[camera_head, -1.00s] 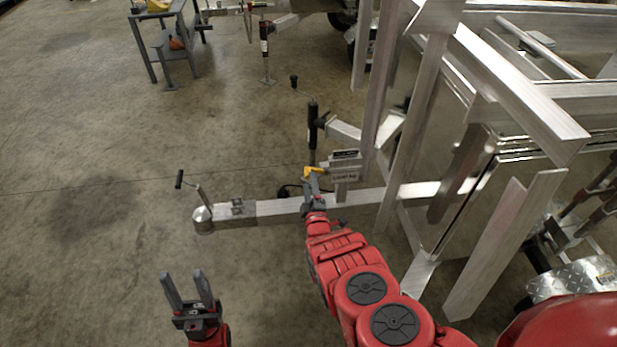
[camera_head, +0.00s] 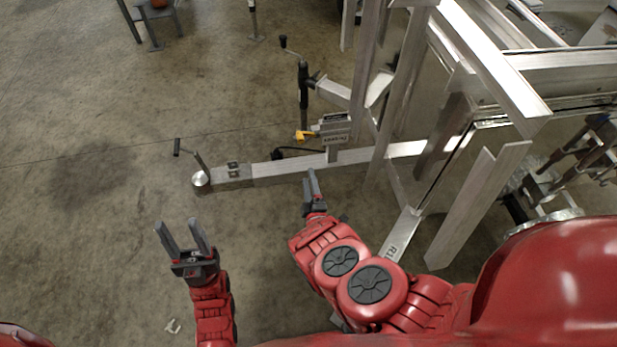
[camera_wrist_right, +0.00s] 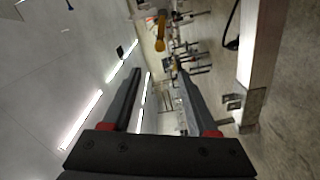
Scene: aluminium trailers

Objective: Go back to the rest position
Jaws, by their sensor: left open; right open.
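My left gripper (camera_head: 184,238) is open and empty above the bare floor at the lower left of the head view. My right gripper (camera_head: 311,182) is just in front of the trailer's aluminium tongue and is seen from the side in the head view. In the right wrist view my right gripper (camera_wrist_right: 158,78) shows two fingers spread apart with nothing between them. A yellow piece (camera_head: 305,135) sits at the grey box on the trailer tongue, apart from my right gripper.
The trailer tongue (camera_head: 265,172) with a coupler (camera_head: 201,183) and crank runs across the middle. A jack (camera_head: 303,92) stands behind it. Upright aluminium frame members (camera_head: 478,208) stand close to the right arm. The floor at the left (camera_head: 75,240) is clear.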

